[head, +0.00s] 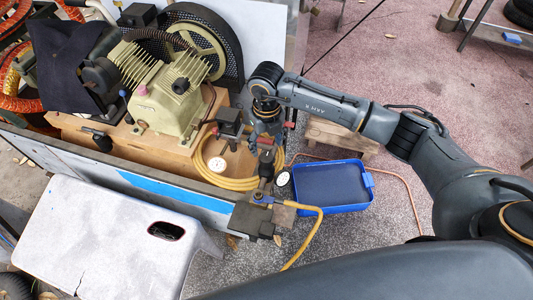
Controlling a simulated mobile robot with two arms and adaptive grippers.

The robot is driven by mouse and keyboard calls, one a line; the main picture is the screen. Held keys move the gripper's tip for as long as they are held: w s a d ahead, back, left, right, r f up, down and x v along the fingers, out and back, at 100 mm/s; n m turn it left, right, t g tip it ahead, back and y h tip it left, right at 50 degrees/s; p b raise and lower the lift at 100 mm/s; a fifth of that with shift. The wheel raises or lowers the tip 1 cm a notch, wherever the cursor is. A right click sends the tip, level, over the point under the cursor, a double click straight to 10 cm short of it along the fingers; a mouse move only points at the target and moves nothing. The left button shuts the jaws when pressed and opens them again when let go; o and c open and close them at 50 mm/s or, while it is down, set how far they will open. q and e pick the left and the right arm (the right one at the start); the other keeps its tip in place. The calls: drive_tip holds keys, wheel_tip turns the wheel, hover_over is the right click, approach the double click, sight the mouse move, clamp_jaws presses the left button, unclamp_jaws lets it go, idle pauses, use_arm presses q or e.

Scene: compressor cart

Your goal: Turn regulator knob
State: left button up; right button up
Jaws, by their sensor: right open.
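My right gripper (267,128) hangs downward from the wrist of my right arm, over the compressor's air fittings. It is open, seen from above, and its fingertips are hard to make out. The regulator assembly (266,165) is just below it, a dark upright fitting between two white-faced gauges, the left gauge (217,164) and the right gauge (284,178). The regulator knob cannot be clearly told apart; the gripper may hide it. I cannot tell whether the gripper touches it. My left gripper is not in view.
The beige compressor (165,95) and its flywheel (195,45) stand left of the gripper. A coiled yellow hose (235,183) lies around the fittings. A blue tray (330,187) is at the right. A grey-white panel (105,240) is at the lower left.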

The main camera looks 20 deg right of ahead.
sight(266, 157)
wheel_tip(266, 157, down, 7)
drive_tip(key=shift+p, duration=0.6)
drive_tip(key=c, duration=1.2)
